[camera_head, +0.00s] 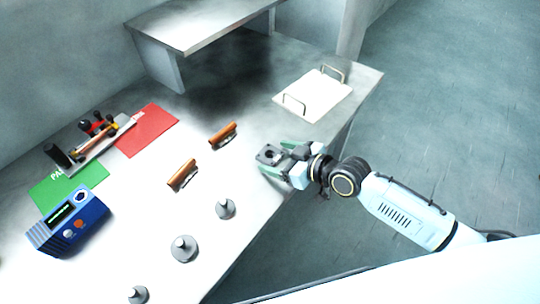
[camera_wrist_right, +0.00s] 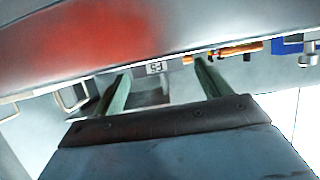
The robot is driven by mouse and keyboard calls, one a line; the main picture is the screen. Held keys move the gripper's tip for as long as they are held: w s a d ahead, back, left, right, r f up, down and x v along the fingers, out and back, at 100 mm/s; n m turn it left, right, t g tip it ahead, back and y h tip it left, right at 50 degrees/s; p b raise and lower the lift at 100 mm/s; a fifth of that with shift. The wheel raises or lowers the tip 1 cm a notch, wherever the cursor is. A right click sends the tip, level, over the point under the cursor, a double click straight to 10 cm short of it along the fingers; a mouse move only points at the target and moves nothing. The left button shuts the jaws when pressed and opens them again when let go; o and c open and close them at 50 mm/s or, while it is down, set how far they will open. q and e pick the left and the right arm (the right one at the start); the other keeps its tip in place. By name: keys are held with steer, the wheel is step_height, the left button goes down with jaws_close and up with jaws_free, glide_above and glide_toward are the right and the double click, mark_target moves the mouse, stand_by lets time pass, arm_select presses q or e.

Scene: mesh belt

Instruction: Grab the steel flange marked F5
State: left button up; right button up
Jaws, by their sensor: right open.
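A dark grey steel piece with a round hole (camera_head: 269,154) stands near the table's right edge, between the fingers of my right gripper (camera_head: 279,158). In the right wrist view, the two green fingers of that gripper (camera_wrist_right: 161,76) are apart, with a grey block and a small pale label (camera_wrist_right: 156,67) between them. The label's marks are too small to read surely. Three grey round-based pieces with stems stand nearer the front: one (camera_head: 225,208), a second (camera_head: 184,248) and a third (camera_head: 138,294); no F5 mark is legible on them. My left gripper is not in view.
Two orange-brown handled pieces, one (camera_head: 223,135) and another (camera_head: 182,174), lie mid-table. A white tray with handles (camera_head: 312,96) is at the back right. A red mat (camera_head: 147,130), green mat (camera_head: 68,188) and blue device (camera_head: 68,227) are left. A raised shelf (camera_head: 205,25) stands behind.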

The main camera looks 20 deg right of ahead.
steer(key=shift+w+a+f, duration=0.15)
steer(key=shift+w+a, duration=0.15)
steer(key=shift+w, duration=0.05)
steer(key=shift+c, duration=0.2)
steer(key=c, duration=1.2)
steer(key=shift+c, duration=0.2)
